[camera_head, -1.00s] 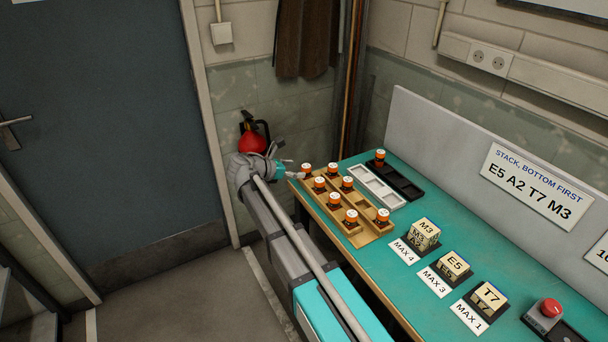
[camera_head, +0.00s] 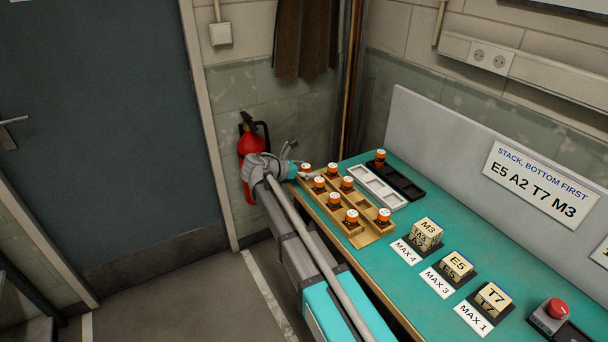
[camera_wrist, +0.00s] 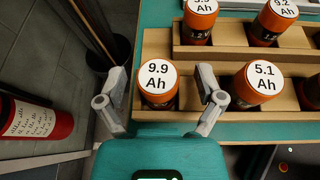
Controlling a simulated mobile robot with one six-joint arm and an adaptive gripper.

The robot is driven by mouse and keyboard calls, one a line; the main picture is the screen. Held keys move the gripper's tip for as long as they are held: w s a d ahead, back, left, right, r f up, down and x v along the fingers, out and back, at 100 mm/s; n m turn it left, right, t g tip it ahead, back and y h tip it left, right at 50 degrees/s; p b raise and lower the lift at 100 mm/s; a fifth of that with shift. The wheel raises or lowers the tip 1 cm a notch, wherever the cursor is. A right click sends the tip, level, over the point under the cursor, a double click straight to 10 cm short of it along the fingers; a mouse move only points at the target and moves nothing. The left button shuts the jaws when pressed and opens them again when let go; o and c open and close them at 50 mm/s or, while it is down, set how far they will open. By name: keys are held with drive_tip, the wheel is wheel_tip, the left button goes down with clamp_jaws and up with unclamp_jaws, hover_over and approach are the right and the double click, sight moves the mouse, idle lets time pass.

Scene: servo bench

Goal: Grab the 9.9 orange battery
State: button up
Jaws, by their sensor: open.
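The 9.9 orange battery (camera_wrist: 157,82), a cylinder with a white "9.9 Ah" top, stands upright in the front row of a wooden rack (camera_wrist: 218,102). My gripper (camera_wrist: 166,84) is open, with one finger on each side of this battery. I cannot tell whether either finger touches it. A 5.1 battery (camera_wrist: 259,82) stands just right of the right finger. In the head view my gripper (camera_head: 301,173) is at the rack's far left end, by the battery (camera_head: 306,168) that appears to be the 9.9 one; its label is too small to read there.
More orange batteries (camera_head: 352,216) stand in the stepped rack. A white tray (camera_head: 378,188) and a black tray (camera_head: 405,184) with one battery lie behind it. Lettered blocks (camera_head: 426,233) stand to the right. A red fire extinguisher (camera_head: 250,145) hangs on the wall beside my gripper.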

clamp_jaws()
idle(0.3)
drive_tip(key=shift+r, duration=0.2)
wheel_tip(320, 180, up, 2)
drive_tip(key=p, duration=0.2)
drive_tip(key=shift+r+p, duration=0.1)
drive_tip(key=shift+p, duration=0.2)
drive_tip(key=s+a+r+p, duration=0.1)
drive_tip(key=s+r+p, duration=0.9)
drive_tip(key=s, duration=0.4)
drive_tip(key=shift+r, duration=0.2)
drive_tip(key=shift+a, duration=0.1)
